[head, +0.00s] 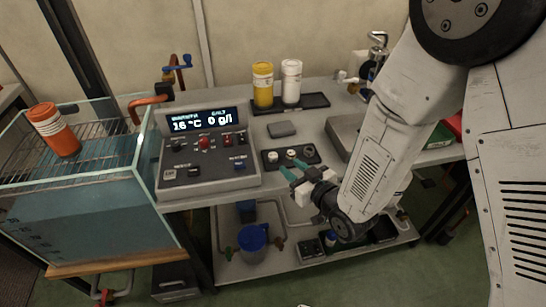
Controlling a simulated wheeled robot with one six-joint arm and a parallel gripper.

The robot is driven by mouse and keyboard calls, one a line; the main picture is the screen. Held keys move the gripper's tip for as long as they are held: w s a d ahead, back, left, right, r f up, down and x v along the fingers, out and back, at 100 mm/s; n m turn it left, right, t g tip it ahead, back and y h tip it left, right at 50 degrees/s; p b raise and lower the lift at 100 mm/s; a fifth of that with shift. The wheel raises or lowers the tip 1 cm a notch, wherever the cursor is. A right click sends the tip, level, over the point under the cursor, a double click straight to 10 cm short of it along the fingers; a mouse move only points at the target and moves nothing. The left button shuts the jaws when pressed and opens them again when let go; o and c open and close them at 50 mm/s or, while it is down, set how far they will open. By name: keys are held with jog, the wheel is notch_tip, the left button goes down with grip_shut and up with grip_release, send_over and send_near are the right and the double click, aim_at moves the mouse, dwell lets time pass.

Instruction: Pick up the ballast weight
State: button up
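A small dark tray (268,164) lies near the front edge of the bench. Small round pieces sit in it: a pale one at left (272,157), a pale one in the middle (290,154) and a darker one at right (308,151). These look like weights; I cannot tell which is the ballast weight. My gripper (293,169) has teal fingers, just in front of the tray. The fingers are apart with nothing visible between them, so it looks open. My arm comes in from the right and hides part of the bench.
A water tank (75,215) at left carries an orange-and-white cylinder (54,130) on its wire rack. A control box (208,165) stands beside it. Yellow (263,86) and white (291,82) cylinders stand on a back tray (315,101). A grey pad (282,129) lies behind the small tray.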

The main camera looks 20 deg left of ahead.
aim_at(274, 157)
jog(key=shift+s+a+f, duration=0.15)
jog(key=shift+a+f, duration=0.05)
jog(key=shift+a, duration=0.15)
jog(key=shift+w+a, duration=0.2)
jog(key=shift+a, duration=0.15)
jog(key=x, duration=0.6)
jog(key=shift+w+a+f, duration=0.15)
jog(key=shift+w+a, duration=0.1)
jog(key=shift+w, duration=0.05)
jog(key=c, duration=0.6)
